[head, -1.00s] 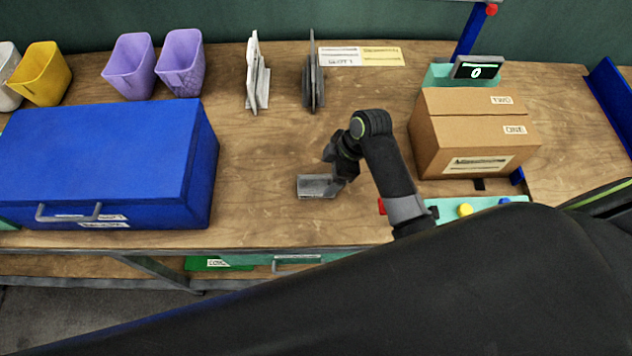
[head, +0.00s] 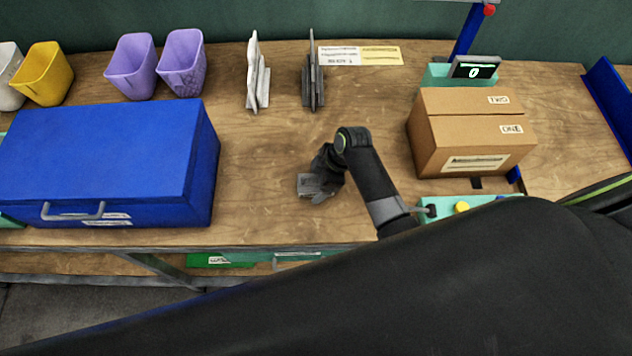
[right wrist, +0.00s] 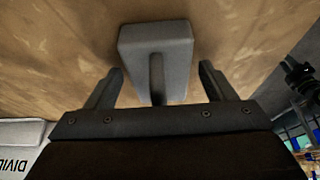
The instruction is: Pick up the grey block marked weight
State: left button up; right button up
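The grey block (head: 306,181) lies on the wooden bench, left of the cardboard box; no marking on it is legible. In the right wrist view the block (right wrist: 135,42) shows a darker upright strip in its middle. My right gripper (head: 322,186) is at the block and partly covers it in the head view. In the right wrist view my right gripper (right wrist: 158,82) is open, with one finger on each side of the block's near part and gaps between. My left gripper is not in view.
A blue case (head: 95,150) stands at left and a cardboard box (head: 465,145) at right. Upright divider plates (head: 257,80) and a dark set (head: 313,80) stand behind. A button panel (head: 440,208) is by my right arm. Bare bench surrounds the block.

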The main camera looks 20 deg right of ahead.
jog(key=c, duration=1.4)
jog(key=shift+w+r, duration=0.15)
